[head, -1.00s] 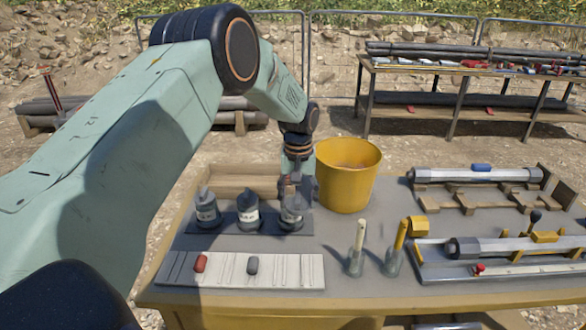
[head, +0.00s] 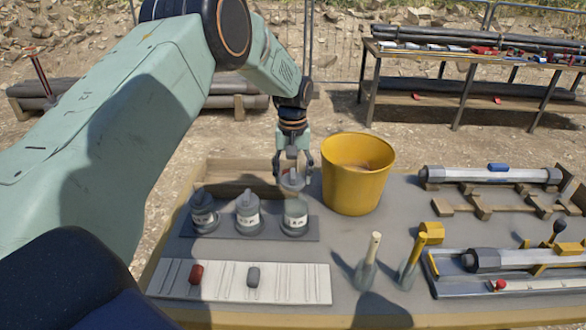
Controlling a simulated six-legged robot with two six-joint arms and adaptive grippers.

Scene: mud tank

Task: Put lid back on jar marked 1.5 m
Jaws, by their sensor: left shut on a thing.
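Three small jars with pale labels stand in a row on a dark mat (head: 262,233): a left jar (head: 204,220), a middle jar (head: 248,223) and a right jar (head: 295,218). The left and middle jars have grey knobbed lids on. The label print is too small to read surely, so I cannot tell which says 1.5 m. My left gripper (head: 293,174) points down over the right jar, shut on a grey lid (head: 292,183). The lid is at the jar's mouth; I cannot tell whether it touches the rim. My right gripper is not in view.
A yellow bucket (head: 354,190) stands close right of the gripper. In front lies a pale ribbed board (head: 300,283) with a red and a grey piece. Two handled tools stand in holders at front centre. Metal tubes on racks fill the right side.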

